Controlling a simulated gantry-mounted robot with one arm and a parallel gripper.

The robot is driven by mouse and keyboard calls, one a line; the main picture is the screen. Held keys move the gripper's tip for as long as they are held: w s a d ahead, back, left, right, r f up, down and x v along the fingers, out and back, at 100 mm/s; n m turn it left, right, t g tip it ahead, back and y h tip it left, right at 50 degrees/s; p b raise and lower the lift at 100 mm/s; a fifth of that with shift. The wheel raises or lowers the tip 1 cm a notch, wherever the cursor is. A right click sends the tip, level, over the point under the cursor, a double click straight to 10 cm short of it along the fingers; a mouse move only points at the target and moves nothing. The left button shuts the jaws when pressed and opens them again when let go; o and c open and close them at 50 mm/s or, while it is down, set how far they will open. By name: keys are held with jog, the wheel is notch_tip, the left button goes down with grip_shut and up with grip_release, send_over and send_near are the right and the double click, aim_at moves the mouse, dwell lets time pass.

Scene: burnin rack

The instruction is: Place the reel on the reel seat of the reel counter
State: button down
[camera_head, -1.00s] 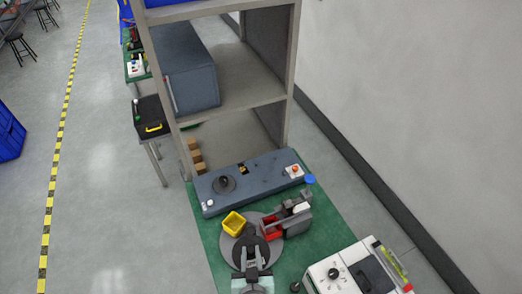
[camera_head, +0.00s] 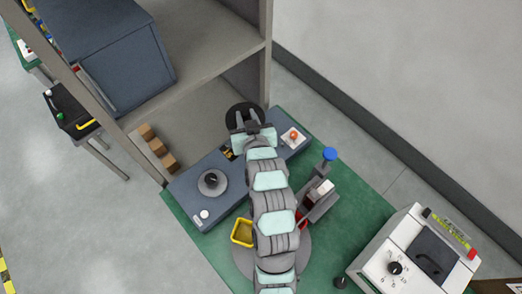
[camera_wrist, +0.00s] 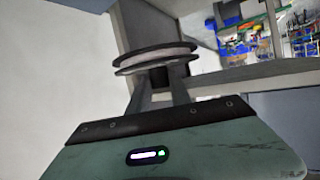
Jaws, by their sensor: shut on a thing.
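The reel (camera_head: 242,112) has dark round flanges. In the wrist view the reel (camera_wrist: 155,57) shows a pale band between its two flanges. My gripper (camera_head: 248,124) is shut on it; the two fingers (camera_wrist: 160,76) meet its near side in the wrist view. The reel is held beyond the far edge of the reel counter (camera_head: 185,190), a long blue-grey box on the green bench. The reel seat (camera_head: 212,182), a grey disc with a black hub, is on the counter's left part, empty, left of and nearer than my gripper. My arm hides the counter's middle.
A shelf rack (camera_head: 205,65) with a dark blue-grey cabinet (camera_head: 125,55) stands behind the counter, its upright close to the reel. A yellow bin (camera_head: 242,232), a red-and-grey device with a blue knob (camera_head: 329,154) and a white instrument (camera_head: 405,250) stand on the bench. Small brown boxes (camera_head: 157,147) are behind the counter.

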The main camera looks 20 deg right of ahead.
aim_at(264, 116)
jog(key=shift+m+h, duration=0.3)
jog(key=shift+h, duration=0.2)
jog(key=d, duration=0.1)
jog(key=d+b, duration=0.1)
jog(key=d, duration=0.1)
jog(key=d+b, duration=0.1)
jog(key=d, duration=0.1)
jog(key=shift+w+d+r, duration=0.15)
jog(key=shift+d+r, duration=0.05)
jog(key=shift+r, duration=0.2)
jog(key=shift+d+f, duration=0.15)
jog(key=shift+f, duration=0.05)
notch_tip(264, 116, down, 19)
jog(key=shift+f+p, duration=0.1)
jog(key=shift+p, duration=0.7)
jog(key=shift+f, duration=0.15)
jog(key=c, duration=1.2)
grip_release()
